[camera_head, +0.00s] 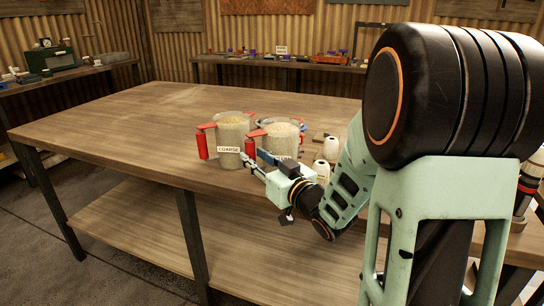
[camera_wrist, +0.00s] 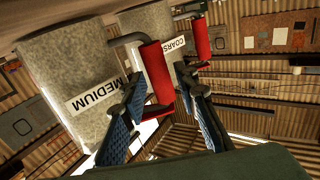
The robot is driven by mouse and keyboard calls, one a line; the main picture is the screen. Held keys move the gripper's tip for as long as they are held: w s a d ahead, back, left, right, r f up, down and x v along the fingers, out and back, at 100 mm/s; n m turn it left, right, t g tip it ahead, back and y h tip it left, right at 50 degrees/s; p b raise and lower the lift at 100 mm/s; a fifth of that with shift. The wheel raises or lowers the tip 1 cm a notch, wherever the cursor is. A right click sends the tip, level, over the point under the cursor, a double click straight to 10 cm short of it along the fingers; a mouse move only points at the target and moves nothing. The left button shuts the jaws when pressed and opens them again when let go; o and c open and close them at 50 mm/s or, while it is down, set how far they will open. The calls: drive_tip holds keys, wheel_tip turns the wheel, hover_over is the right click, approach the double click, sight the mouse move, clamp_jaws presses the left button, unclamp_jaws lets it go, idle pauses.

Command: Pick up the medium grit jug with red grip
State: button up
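The medium grit jug (camera_wrist: 68,80) is a tall pale container labelled MEDIUM, filling the left of the wrist view. Its red grip (camera_wrist: 154,72) stands off the body on a grey bracket. In the head view the jug (camera_head: 283,137) is partly hidden by my arm, and its red grip (camera_head: 251,147) faces left. My gripper (camera_wrist: 160,86) is open, with its blue-padded fingers on either side of the grip's lower end and gaps visible. In the head view my gripper (camera_head: 257,161) is at the table's front edge, just in front of the jug.
The coarse jug (camera_head: 232,130) stands close on the left, also with a red grip (camera_head: 202,146); it shows behind the medium jug in the wrist view (camera_wrist: 160,28). Small white bottles (camera_head: 330,148) stand to the right. The left part of the wooden table (camera_head: 110,125) is clear.

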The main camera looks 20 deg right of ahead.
sight(253, 153)
drive_tip(key=shift+x, duration=1.55)
drive_tip(key=shift+r, duration=0.1)
drive_tip(key=shift+c, duration=0.5)
clamp_jaws()
drive_tip(key=shift+r, duration=0.3)
